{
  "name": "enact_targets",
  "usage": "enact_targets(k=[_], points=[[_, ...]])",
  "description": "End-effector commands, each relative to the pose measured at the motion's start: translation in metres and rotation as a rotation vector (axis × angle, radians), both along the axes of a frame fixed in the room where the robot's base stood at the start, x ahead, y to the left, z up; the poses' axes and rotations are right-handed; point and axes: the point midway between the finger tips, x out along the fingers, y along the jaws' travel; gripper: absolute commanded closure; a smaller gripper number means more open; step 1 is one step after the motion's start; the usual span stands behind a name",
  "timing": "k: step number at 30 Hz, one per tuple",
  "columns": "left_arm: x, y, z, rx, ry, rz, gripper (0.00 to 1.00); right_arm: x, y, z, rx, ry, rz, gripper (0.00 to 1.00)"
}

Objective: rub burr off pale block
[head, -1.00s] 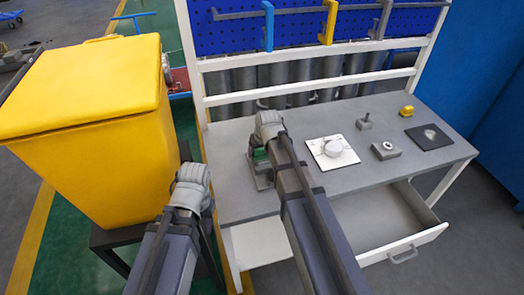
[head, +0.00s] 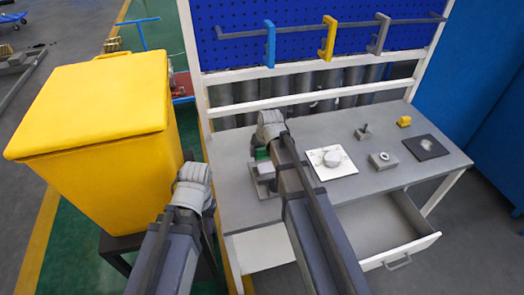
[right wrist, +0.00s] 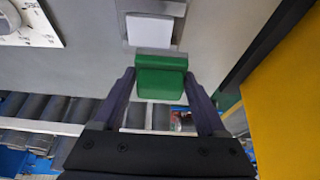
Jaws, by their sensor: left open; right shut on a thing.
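The pale block (right wrist: 152,32) sits in a grey holder (right wrist: 181,9) on the workbench. In the head view, the pale block (head: 266,169) and grey holder (head: 268,189) are at the bench's left end. My right gripper (right wrist: 160,82) is shut on a green block (right wrist: 161,75), which also shows in the head view (head: 262,153). The green block is close to the pale block on its far side; whether they touch is unclear. No burr can be made out. My left gripper (head: 192,178) is open and empty beside the yellow bin, its fingertips hard to see.
A white plate with a round dial (head: 330,161), a small grey block with a ring (head: 383,160), a yellow piece (head: 404,121) and a dark mat (head: 425,147) lie further right. An open drawer (head: 385,225) juts out in front. The yellow bin (head: 95,135) stands left.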

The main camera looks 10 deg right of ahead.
Motion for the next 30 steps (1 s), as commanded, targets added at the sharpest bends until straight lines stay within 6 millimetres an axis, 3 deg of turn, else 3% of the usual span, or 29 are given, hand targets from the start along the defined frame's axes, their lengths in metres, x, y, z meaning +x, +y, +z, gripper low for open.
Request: enact_targets(k=[7, 17, 30], points=[[0.0, 0.0, 0.004, 0.0, 0.0, 0.0, 0.55, 0.0, 0.0, 0.004, 0.0, 0.0, 0.0, 0.7], [0.0, 0.0, 0.031, 0.0, 0.0, 0.0, 0.55, 0.0, 0.0, 0.031, 0.0, 0.0, 0.0, 0.7], [0.0, 0.0, 0.029, 0.0, 0.0, 0.0, 0.55, 0.0, 0.0, 0.029, 0.0, 0.0, 0.0, 0.7]])
